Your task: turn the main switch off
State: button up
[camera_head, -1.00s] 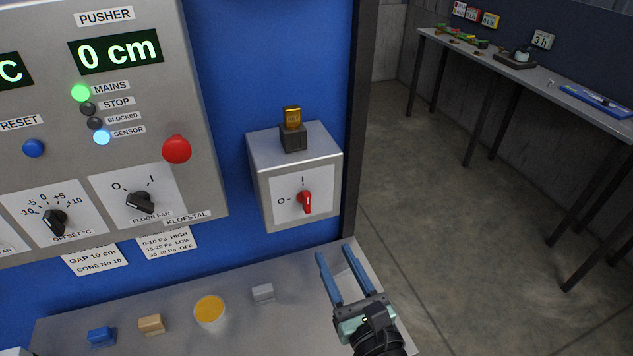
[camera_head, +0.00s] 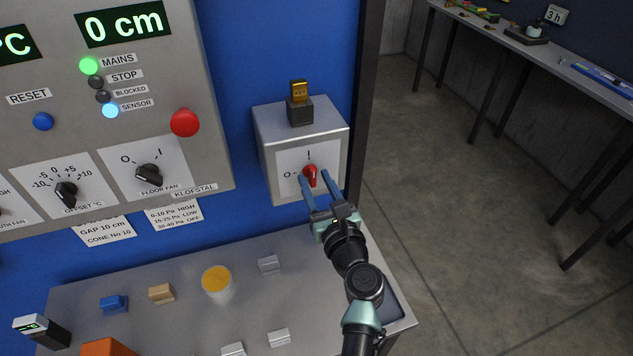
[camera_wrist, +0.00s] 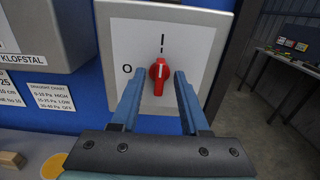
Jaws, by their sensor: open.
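The main switch is a red knob (camera_head: 310,176) on a white plate marked O at the left and I at the top. It sits on the front of a grey metal box (camera_head: 334,152). In the wrist view the red knob (camera_wrist: 159,76) stands upright, its white mark toward the I. My gripper (camera_head: 314,177) is open, with its blue fingers on either side of the knob. In the wrist view the fingertips (camera_wrist: 159,78) show a gap to the knob on both sides. Contact cannot be told.
A brown-gold padlock-like piece (camera_head: 299,92) sits on a dark block atop the box. The control panel (camera_head: 215,150) at the left has a lit green MAINS lamp (camera_head: 89,66) and a red button (camera_head: 184,122). A metal shelf (camera_head: 190,318) below holds blocks and a yellow-topped cup (camera_head: 217,283).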

grip_shut()
jog(key=shift+n, duration=0.3)
dwell(0.3)
jog(key=n+b, duration=0.2)
jog(key=n, duration=0.1)
jog(key=shift+a+f, duration=0.1)
jog(key=shift+f, duration=0.05)
jog(key=n+b, duration=0.3)
jog(key=n, duration=0.2)
jog(key=shift+a+f+n+b, duration=0.1)
jog(key=shift+n+b, duration=0.3)
jog(key=n+b, duration=0.4)
jog(key=n, duration=0.1)
jog(key=shift+f, duration=0.1)
jog(key=shift+s+n+b, duration=0.1)
jog(key=shift+n+b, duration=0.9)
jog(key=shift+n, duration=0.7)
